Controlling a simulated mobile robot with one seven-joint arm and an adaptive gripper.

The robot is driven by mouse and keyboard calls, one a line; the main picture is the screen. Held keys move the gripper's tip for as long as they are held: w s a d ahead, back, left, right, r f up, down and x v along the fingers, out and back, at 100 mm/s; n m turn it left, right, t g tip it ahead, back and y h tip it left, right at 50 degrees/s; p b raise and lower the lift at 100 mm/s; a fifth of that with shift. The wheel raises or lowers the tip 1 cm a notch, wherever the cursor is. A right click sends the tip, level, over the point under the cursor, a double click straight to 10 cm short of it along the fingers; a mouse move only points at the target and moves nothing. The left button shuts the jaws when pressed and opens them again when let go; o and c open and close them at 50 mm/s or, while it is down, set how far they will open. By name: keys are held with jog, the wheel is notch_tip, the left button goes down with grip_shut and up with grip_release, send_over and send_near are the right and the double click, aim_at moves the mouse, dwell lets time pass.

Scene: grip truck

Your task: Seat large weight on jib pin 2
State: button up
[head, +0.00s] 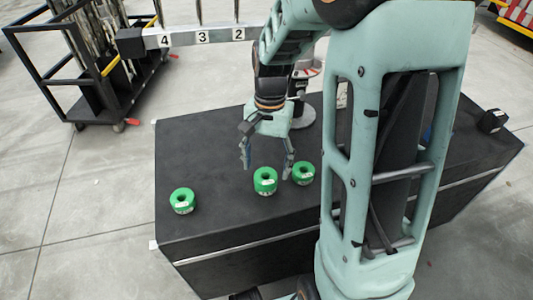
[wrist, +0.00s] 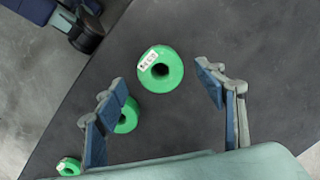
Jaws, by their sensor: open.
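Three green ring-shaped weights with white labels stand on the black case (head: 205,150): a left one (head: 183,208), a middle one (head: 265,187) and a right one (head: 303,180). The middle one looks tallest; the labels are too small to read. My gripper (head: 267,168) points down, open and empty, close behind the middle and right weights. In the wrist view, one weight (wrist: 168,82) shows between the open fingers; another (wrist: 127,120) is partly hidden by the left finger, and a third (wrist: 66,168) is at lower left. Pin 2 (head: 237,12) rises bare from the jib (head: 187,37), above its "2" label.
A black frame cart (head: 95,100) stands at the upper left. A small black object (head: 492,121) lies on the case's right end. The case's left part is mostly clear.

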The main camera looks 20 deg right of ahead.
aim_at(266, 177)
jog(key=shift+s+a+f+b, duration=0.15)
jog(key=shift+f+b, duration=0.1)
jog(key=shift+f, duration=0.9)
jog(key=shift+s+a+f+b, duration=0.1)
jog(key=shift+f+b, duration=0.15)
jog(key=shift+f, duration=0.85)
grip_shut()
jog(key=c, duration=0.6)
grip_release()
jog(key=c, duration=0.4)
jog(key=shift+c, duration=0.2)
jog(key=shift+w+r+p, duration=0.1)
jog(key=shift+r+p, duration=1.05)
jog(key=shift+r, duration=0.15)
jog(key=shift+r+p, duration=2.15)
jog(key=shift+r, duration=0.4)
jog(key=shift+r, duration=0.15)
